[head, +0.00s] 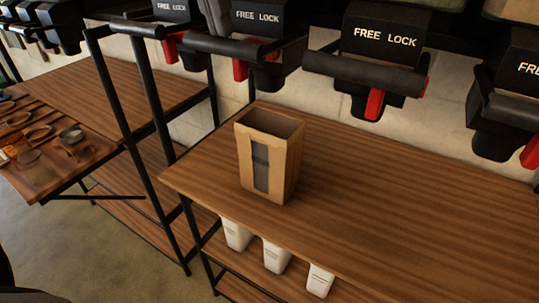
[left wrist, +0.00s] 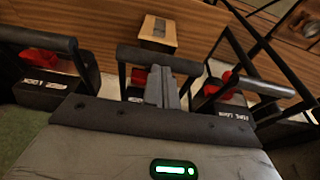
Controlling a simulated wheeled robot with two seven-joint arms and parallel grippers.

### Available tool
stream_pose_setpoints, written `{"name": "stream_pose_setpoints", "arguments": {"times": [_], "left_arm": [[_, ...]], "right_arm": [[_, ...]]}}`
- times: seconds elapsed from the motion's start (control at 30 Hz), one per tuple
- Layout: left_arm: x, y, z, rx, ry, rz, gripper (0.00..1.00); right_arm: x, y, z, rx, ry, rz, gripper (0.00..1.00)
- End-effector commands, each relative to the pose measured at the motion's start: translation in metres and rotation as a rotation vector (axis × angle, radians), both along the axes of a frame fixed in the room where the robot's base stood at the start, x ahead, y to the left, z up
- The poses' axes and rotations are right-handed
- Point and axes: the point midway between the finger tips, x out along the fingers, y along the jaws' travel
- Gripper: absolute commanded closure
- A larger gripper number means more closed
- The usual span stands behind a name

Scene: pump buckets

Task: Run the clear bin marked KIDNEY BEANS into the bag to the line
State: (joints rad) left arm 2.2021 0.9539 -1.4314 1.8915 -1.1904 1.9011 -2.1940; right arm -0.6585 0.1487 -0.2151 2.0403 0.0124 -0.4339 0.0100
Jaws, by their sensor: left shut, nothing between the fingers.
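An open-topped brown paper bag (head: 268,155) stands upright on the wooden counter. Its front has a dark window strip; no fill line or contents can be made out. It also shows in the left wrist view (left wrist: 157,33). My left gripper (left wrist: 161,84) is shut and empty, its grey fingers overlapping the middle dispenser's black handle (left wrist: 190,66); I cannot tell whether they touch. Black dispenser bases marked FREE LOCK (head: 379,38), with bar handles and red levers (head: 375,103), hang above the counter. No KIDNEY BEANS label is legible. My right gripper is out of view.
The wooden counter (head: 400,185) is clear right of the bag. White containers (head: 277,258) sit below it. A black metal frame (head: 123,90) stands at the left. A side table (head: 50,170) there holds small dishes and utensils.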

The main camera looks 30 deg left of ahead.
Motion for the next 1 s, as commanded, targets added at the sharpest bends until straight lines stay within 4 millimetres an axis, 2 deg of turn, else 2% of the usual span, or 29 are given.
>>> {"name": "stream_pose_setpoints", "arguments": {"times": [1.0], "left_arm": [[0.000, 0.000, -0.017, 0.000, 0.002, -0.001, 1.00]], "right_arm": [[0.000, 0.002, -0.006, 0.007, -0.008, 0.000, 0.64]]}}
